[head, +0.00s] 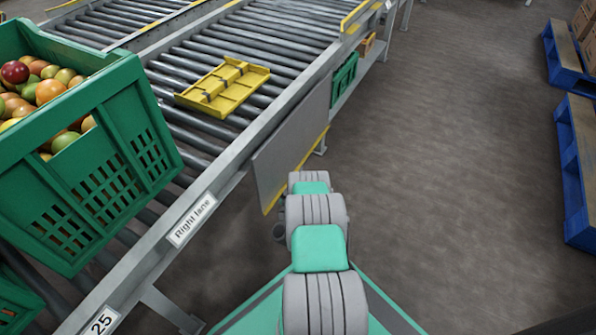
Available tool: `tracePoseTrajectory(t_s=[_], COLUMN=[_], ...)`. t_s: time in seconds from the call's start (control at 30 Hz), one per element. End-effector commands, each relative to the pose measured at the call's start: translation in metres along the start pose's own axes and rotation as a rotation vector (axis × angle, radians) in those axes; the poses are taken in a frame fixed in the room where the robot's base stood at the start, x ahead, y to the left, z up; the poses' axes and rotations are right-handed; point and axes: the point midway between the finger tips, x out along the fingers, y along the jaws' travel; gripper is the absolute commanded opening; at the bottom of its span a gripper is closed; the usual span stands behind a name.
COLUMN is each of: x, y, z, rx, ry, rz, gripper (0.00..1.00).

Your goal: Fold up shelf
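The shelf (283,150) is a flat grey panel with a yellow strip along its outer edge. It hangs down along the near side of the roller conveyor, in the middle of the head view. My arm reaches forward from the bottom of the picture, and its far visible link is close to the shelf's lower yellow edge. I cannot tell whether it touches. My gripper is not visible, hidden beyond or below the arm links.
A yellow tray (222,88) lies on the rollers. A small green bin (344,80) sits under the rail beyond the shelf. Blue pallets (577,165) stand at right; the floor between is clear.

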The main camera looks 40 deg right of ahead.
Motion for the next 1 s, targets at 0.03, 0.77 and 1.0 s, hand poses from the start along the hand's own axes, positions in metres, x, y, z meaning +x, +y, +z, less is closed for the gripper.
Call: tracePoseTrajectory(t_s=[0.03,0.77,1.0], x=[0.0001,0.001,0.0012], y=[0.0002,0.0015,0.0018], z=[0.0004,0.0037,0.0043], rx=[0.0,-0.001,-0.002], ry=[-0.001,-0.005,-0.006], rz=[0.0,0.003,0.004], gripper=[0.07,0.0,0.0])
